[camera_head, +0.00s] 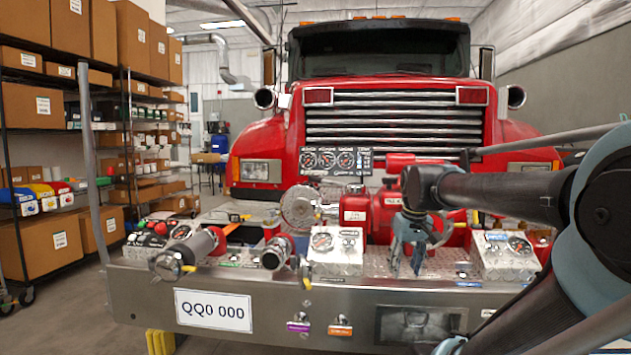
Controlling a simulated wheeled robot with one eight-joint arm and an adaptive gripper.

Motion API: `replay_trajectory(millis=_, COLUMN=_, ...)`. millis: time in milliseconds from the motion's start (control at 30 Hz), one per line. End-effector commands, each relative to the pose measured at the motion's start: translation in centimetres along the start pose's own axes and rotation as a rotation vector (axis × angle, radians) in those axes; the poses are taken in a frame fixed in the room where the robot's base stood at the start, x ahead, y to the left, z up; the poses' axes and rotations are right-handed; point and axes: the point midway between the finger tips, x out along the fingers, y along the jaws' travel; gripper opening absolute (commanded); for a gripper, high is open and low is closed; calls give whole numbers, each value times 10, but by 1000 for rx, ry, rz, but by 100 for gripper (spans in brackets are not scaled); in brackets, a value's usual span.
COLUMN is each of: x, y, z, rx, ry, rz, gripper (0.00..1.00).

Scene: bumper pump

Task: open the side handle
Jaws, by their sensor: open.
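The bumper pump (381,204) is a red assembly on the wide metal bumper of a red truck. My gripper (407,262) hangs over the bumper deck right of centre, in front of the red pump body. Its fingers point down, spread apart, with nothing seen between them. Several small levers and pipe fittings show on the bumper, including an orange-yellow lever (232,224) at the left and a yellow-tipped one (306,282) below the middle. I cannot tell which one is the side handle. My gripper and arm hide part of the deck behind them.
A left gauge box (335,268) and a right gauge box (497,268) flank my gripper. Capped pipes (186,254) jut out at the left. A plate reading QQ0 000 (213,309) is on the bumper front. Shelves with boxes (38,111) stand far left.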

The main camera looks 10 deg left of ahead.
Motion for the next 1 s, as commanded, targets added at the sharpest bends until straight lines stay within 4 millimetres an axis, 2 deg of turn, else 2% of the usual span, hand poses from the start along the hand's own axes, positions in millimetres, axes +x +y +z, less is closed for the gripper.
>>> replay_trajectory(millis=33, x=-16, y=0, z=-24, rx=-28, ry=7, rz=-4, gripper=44)
replay_trajectory(millis=200, x=-60, y=-1, z=-96, rx=-125, ry=28, rz=-19, gripper=44)
replay_trajectory(millis=500, x=-122, y=-10, z=-222, rx=-295, ry=70, rz=-41, gripper=44)
replay_trajectory(millis=800, x=-165, y=-28, z=-342, rx=-464, ry=115, rz=-60, gripper=44)
replay_trajectory(millis=1000, x=-183, y=-46, z=-416, rx=-575, ry=146, rz=-70, gripper=44)
